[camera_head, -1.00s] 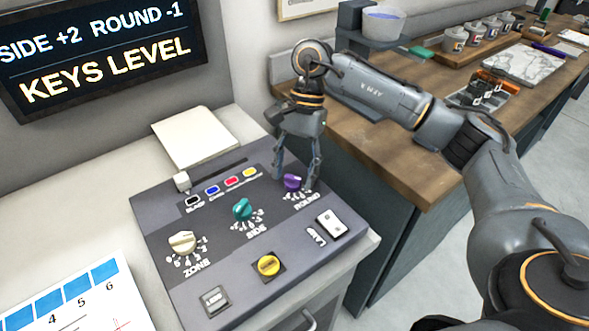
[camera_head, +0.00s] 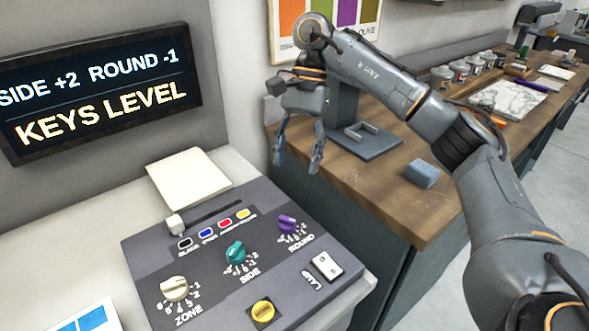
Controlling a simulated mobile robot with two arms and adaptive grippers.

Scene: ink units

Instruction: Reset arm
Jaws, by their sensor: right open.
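My right gripper (camera_head: 297,160) hangs open and empty, fingers pointing down, above and behind the purple ROUND knob (camera_head: 287,224) of the grey control console (camera_head: 215,218). It touches nothing that I can see. My right arm (camera_head: 385,88) comes in from the right and reaches over the wooden bench. The teal SIDE knob (camera_head: 236,251) and the cream ZONE knob (camera_head: 175,288) are on the console. My left gripper is not in view.
A wall display (camera_head: 100,90) reads "SIDE +2 ROUND -1" and "KEYS LEVEL". The wooden bench (camera_head: 350,190) holds a grey stand (camera_head: 367,140), a blue-grey block (camera_head: 422,174) and several cans. A yellow button (camera_head: 263,311) and a white rocker switch (camera_head: 326,265) are on the console.

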